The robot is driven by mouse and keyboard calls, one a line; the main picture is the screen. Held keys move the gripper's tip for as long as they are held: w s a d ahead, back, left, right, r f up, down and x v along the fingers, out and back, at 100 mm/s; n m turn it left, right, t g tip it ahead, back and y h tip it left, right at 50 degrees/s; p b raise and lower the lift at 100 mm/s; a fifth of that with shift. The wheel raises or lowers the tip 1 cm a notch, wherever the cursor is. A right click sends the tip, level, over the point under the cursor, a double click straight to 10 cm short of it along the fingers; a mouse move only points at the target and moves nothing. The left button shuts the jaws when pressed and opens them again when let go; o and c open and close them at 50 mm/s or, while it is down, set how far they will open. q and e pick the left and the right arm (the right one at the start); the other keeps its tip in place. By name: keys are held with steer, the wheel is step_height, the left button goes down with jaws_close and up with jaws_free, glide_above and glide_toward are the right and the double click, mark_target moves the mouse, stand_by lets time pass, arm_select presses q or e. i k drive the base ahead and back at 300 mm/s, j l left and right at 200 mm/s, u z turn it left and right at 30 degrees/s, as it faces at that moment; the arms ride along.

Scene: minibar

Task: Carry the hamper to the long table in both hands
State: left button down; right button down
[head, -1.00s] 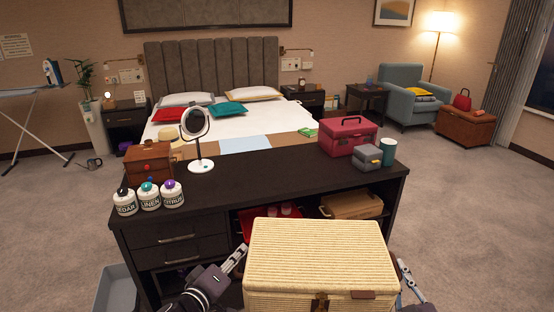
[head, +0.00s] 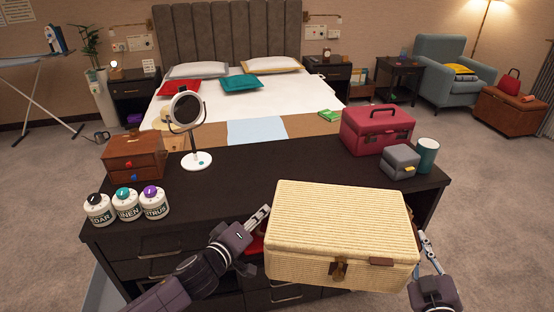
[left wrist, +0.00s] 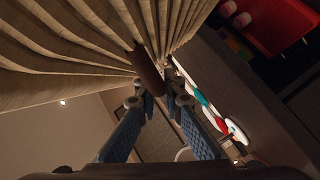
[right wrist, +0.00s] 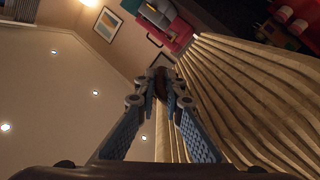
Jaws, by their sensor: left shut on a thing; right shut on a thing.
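The hamper (head: 340,222) is a pale woven box with a closed lid, a front clasp and brown leather patches. It is held up at the front edge of the long dark table (head: 255,190), overlapping it in the head view. My left gripper (head: 264,212) is at the hamper's left side, shut on a brown handle (left wrist: 149,72) in the left wrist view. My right gripper (head: 424,238) is at its right side, shut on the other handle (right wrist: 161,84) in the right wrist view. The hamper's underside is hidden.
On the table stand several labelled jars (head: 127,204), a wooden box (head: 134,157), a round mirror (head: 188,110), a red case (head: 377,130), a grey box (head: 400,161) and a teal cup (head: 427,154). The middle of the tabletop is clear. A bed (head: 245,98) is behind.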

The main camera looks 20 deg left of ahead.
mark_target(272, 167)
steer(key=i+l+u, duration=0.1)
steer(key=i+u, duration=0.25)
steer(key=i, duration=0.6)
steer(key=i+u, duration=0.35)
steer(key=i, duration=0.15)
